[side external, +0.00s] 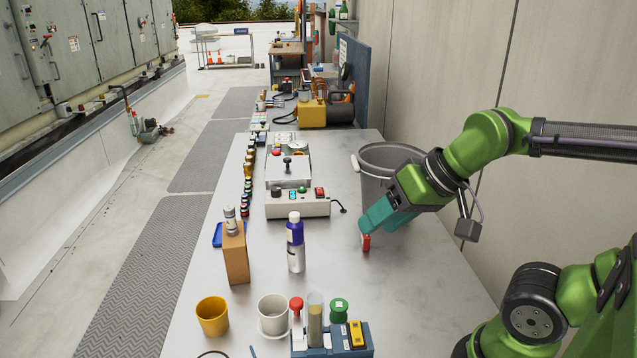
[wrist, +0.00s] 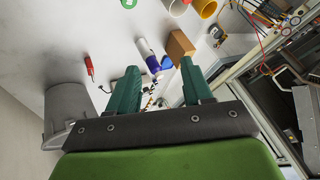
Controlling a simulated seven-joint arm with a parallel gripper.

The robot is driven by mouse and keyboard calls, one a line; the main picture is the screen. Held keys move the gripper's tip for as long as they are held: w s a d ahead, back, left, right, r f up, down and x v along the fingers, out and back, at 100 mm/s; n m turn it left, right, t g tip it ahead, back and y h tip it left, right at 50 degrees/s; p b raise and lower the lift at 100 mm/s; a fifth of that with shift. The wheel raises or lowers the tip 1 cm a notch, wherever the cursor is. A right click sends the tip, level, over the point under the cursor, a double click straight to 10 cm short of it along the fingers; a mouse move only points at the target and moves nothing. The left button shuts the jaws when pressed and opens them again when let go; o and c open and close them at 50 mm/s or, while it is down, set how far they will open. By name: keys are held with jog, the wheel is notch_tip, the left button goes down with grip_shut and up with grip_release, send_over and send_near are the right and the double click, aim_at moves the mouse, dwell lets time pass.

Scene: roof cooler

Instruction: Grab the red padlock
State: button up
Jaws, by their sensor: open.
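The red padlock (side external: 366,242) is small and stands on the grey metal table, in front of the grey bucket. In the side view it shows just below the fingertips of my gripper (side external: 374,219), partly covered by them. In the wrist view the padlock (wrist: 89,67) lies to the left of both teal fingers, outside the gap between them. My gripper (wrist: 160,68) is open there with nothing between its fingers. I cannot tell how high the fingertips are above the padlock.
A grey bucket (side external: 391,158) stands close behind my gripper, near the wall. A white-and-blue bottle (side external: 295,243) and a brown box (side external: 235,253) stand to the left. Mugs and a blue holder (side external: 331,341) are at the front. The table right of the bottle is mostly bare.

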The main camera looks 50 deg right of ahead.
jog(key=w+d+f+m+g+h, duration=0.2)
jog(key=w+d+f+m+h, duration=0.15)
jog(key=w+d, duration=0.35)
jog(key=w+d+f+m+g+h, duration=0.2)
jog(key=w+d+f, duration=0.3)
jog(key=d, duration=0.4)
jog(key=x, duration=1.1)
jog(key=shift+s, duration=0.25)
jog(key=shift+x, duration=2.75)
jog(key=shift+s+d, duration=0.15)
jog(key=shift+s, duration=0.05)
grip_shut()
